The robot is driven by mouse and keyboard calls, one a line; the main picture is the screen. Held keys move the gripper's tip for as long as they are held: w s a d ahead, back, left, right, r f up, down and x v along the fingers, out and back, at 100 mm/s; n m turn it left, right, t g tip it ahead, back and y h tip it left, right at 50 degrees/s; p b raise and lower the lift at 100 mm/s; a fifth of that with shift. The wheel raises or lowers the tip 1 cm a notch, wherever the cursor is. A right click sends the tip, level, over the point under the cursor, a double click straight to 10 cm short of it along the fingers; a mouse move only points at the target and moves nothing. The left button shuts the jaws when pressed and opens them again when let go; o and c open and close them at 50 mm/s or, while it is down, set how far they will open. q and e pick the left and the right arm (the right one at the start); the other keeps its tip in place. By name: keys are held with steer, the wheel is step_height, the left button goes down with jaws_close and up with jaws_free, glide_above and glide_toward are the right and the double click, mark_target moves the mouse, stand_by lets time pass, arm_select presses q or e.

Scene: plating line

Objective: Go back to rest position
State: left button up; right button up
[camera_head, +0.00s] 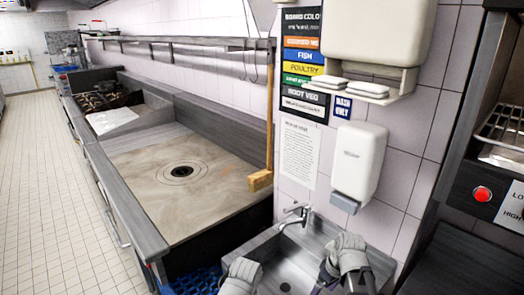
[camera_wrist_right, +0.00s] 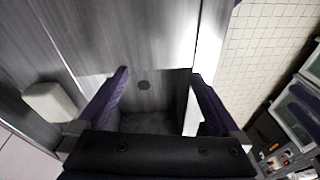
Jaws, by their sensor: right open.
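My right gripper (camera_wrist_right: 158,78) is open in the right wrist view, its two purple fingers spread wide. Nothing is between the fingertips. Behind them is a grey metal surface with a dark round spot that looks like a drain. In the head view, part of my right arm shows at the bottom, over the right side of the small hand sink (camera_head: 262,243). A grey part of my left arm shows at the bottom edge, by the sink's left side. The left fingers are not visible.
A white soap dispenser (camera_head: 358,162) and a steel tap (camera_head: 297,212) are close above the sink. A long steel counter (camera_head: 160,185) runs away on the left. A dark machine with a red button (camera_head: 482,194) stands on the right. The tiled floor (camera_head: 50,190) at far left is clear.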

steer(key=s+a+m+g+h, duration=0.1)
steer(key=s+a+m+h, duration=0.1)
steer(key=s+a, duration=0.9)
steer(key=shift+a+m+h, duration=0.4)
steer(key=shift+a+h, duration=0.3)
steer(key=shift+f, duration=0.1)
